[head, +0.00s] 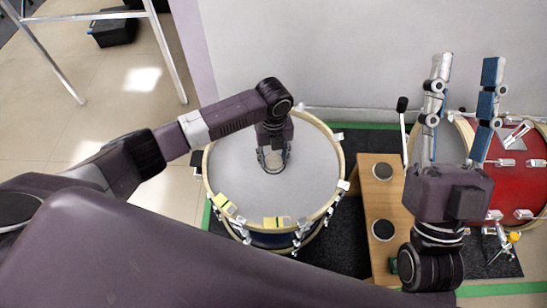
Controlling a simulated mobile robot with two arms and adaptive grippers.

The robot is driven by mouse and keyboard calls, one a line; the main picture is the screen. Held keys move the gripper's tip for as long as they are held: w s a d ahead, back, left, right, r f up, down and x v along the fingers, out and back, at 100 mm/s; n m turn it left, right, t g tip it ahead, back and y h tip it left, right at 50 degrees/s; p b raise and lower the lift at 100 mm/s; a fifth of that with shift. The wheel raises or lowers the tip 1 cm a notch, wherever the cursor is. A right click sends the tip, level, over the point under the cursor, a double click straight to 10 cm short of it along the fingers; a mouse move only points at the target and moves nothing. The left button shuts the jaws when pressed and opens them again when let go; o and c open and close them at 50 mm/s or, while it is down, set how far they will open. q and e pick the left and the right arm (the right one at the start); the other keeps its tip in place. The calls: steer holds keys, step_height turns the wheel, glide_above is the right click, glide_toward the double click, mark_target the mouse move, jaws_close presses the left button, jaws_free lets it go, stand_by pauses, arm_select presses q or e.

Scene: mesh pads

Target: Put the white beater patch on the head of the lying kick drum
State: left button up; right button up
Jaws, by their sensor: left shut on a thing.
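The kick drum (228,160) lies flat with its pale grey head facing up and a wooden hoop around it. My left gripper (272,166) points straight down over the upper middle of the head. It is shut on a small pale piece, which I take to be the white beater patch; the gripper mostly hides it. I cannot tell whether the patch touches the head. My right gripper (466,70) is open and empty, its two blue-padded fingers pointing up the picture, right of the drum.
A wooden board (378,200) with dark round pads (382,171) stands right of the drum. A red drum (520,180) stands farther right, with a black-headed beater (402,104) nearby. Yellow blocks (277,222) sit at the near hoop. A wall closes off the back.

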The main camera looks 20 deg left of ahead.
arm_select(q)
steer(key=shift+f, duration=0.15)
steer(key=o, duration=1)
